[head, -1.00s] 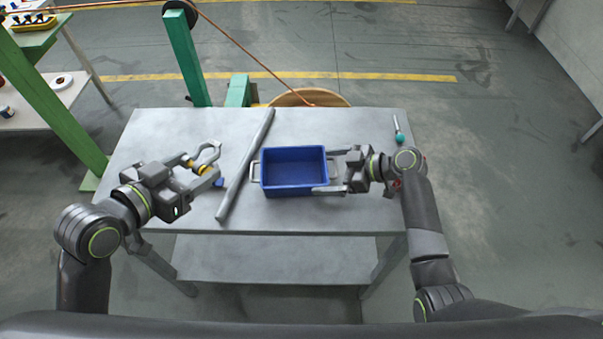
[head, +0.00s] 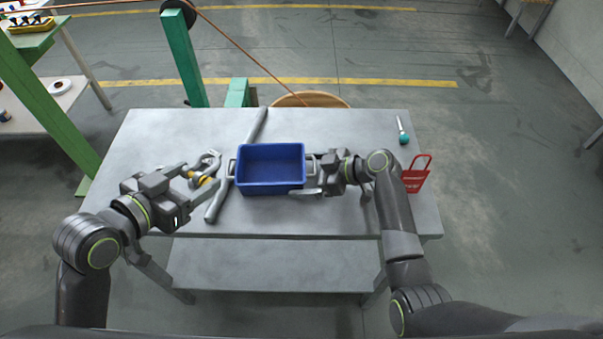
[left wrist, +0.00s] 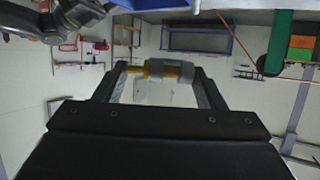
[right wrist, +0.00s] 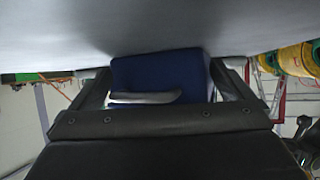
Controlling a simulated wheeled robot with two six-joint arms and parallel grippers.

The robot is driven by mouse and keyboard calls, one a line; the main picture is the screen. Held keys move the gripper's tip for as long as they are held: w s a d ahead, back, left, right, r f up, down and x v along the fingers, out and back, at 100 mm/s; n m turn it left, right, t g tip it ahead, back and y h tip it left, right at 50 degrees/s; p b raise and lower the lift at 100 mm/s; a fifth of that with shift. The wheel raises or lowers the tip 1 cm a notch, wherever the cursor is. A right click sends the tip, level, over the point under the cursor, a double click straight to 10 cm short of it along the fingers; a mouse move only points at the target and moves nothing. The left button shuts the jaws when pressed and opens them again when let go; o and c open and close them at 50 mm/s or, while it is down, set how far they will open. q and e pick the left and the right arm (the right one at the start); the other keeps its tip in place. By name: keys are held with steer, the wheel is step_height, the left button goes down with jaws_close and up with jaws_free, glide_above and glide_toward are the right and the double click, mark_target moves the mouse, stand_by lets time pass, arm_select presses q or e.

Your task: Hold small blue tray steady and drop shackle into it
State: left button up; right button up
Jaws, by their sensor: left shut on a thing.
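The small blue tray (head: 270,187) is upright over the middle of the grey table, its visible inside empty. Its left handle overlaps the grey bar in the picture. My right gripper (head: 312,178) is open at the tray's right end, fingers spread on both sides of the handle; the right wrist view shows the handle (right wrist: 145,97) between them. My left gripper (head: 203,182) is shut on the shackle (head: 207,160), left of the tray and apart from it. The left wrist view shows the shackle's yellow pin and grey body (left wrist: 170,70) between the fingertips.
A long grey bar (head: 217,208) lies on the table between my left gripper and the tray. A red basket (head: 416,178) stands at the table's right side, with a teal-ended tool (head: 403,137) behind it.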

arm_select(q)
steer(key=s+d+x, duration=0.1)
steer(key=d+x, duration=0.1)
steer(key=x, duration=1.4)
steer(key=shift+w+f, duration=0.1)
steer(key=shift+f, duration=2.55)
steer(key=o, duration=1.3)
steer(key=v, duration=1.2)
